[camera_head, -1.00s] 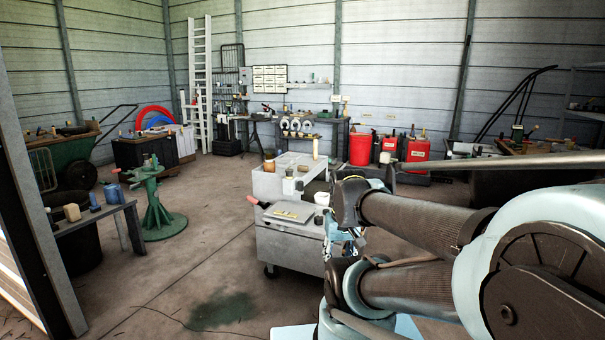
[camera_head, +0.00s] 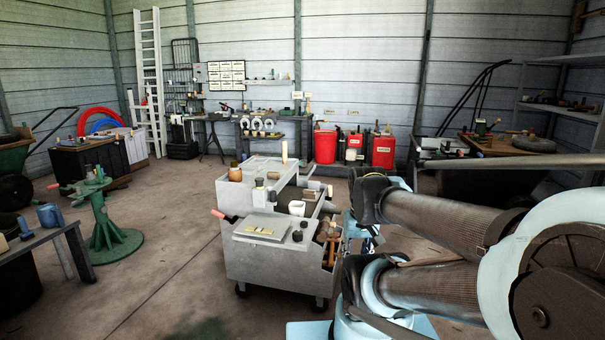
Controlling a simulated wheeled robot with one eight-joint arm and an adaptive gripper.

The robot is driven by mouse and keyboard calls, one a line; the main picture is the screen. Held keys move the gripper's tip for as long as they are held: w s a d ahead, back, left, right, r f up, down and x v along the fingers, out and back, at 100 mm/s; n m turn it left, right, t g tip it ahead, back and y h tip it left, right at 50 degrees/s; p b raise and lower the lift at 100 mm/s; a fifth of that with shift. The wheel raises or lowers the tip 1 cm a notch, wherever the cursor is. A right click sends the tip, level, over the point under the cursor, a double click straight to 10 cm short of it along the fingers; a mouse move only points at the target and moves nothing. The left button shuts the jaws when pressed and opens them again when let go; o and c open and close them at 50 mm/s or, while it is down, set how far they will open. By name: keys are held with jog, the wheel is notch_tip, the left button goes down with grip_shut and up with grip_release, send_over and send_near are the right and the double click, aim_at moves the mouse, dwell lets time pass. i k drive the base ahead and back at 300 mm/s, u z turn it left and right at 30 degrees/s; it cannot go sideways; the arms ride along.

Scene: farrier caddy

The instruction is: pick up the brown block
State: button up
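The grey farrier caddy (camera_head: 262,262) stands on the floor left of my arm. A small brown piece (camera_head: 309,195), which may be the brown block, shows on its right part; it is too small to be sure. My arm fills the right side of the view. A pale blue and dark part (camera_head: 364,236) at its left end may be my gripper. It is partly hidden by the arm links and I cannot make out fingers or anything held.
The caddy also carries a brown jar (camera_head: 235,173), a white cup (camera_head: 297,208) and a flat tray. A green stand (camera_head: 105,225) and a dark table (camera_head: 50,236) are at left. Red cans (camera_head: 383,151) stand by the back wall.

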aim_at(275, 175)
jog(key=z, duration=0.1)
jog(key=i, duration=1.05)
jog(key=u, duration=0.2)
